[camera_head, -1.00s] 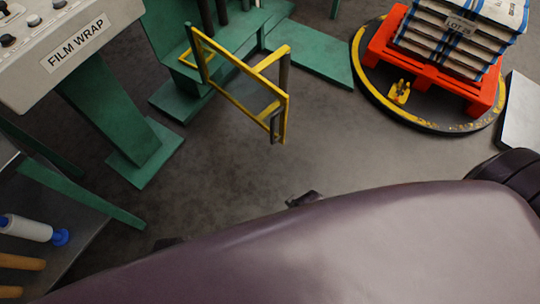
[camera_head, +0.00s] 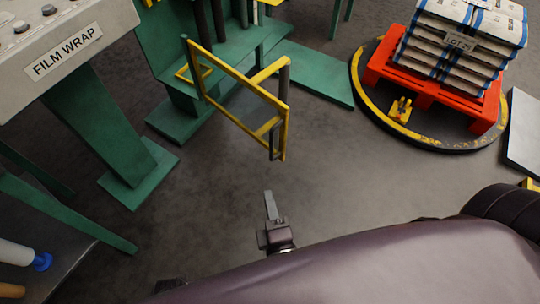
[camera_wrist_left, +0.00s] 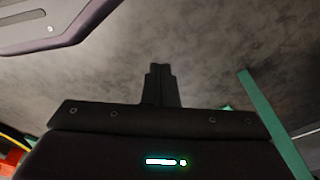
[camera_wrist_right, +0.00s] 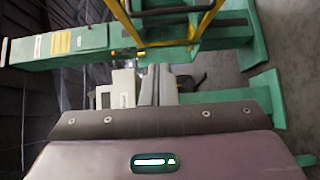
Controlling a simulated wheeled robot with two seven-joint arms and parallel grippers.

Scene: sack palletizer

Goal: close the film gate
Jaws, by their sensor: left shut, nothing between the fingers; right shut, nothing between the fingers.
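The film gate (camera_head: 235,75) is a yellow frame with a dark upright handle bar at its near end. It stands swung out from the green wrapping machine, over open floor. Its yellow bars also show at the top of the right wrist view (camera_wrist_right: 125,22). My right gripper (camera_head: 270,194) is shut and empty, below the gate's near end in the head view and apart from it. It also shows in the right wrist view (camera_wrist_right: 158,78). My left gripper (camera_wrist_left: 160,68) is shut and empty over bare floor in the left wrist view.
A control panel labelled FILM WRAP (camera_head: 65,50) stands at the left on a green post. A red pallet (camera_head: 425,87) with stacked sacks (camera_head: 450,55) sits on a round turntable (camera_head: 440,142) at the right. The floor between is clear.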

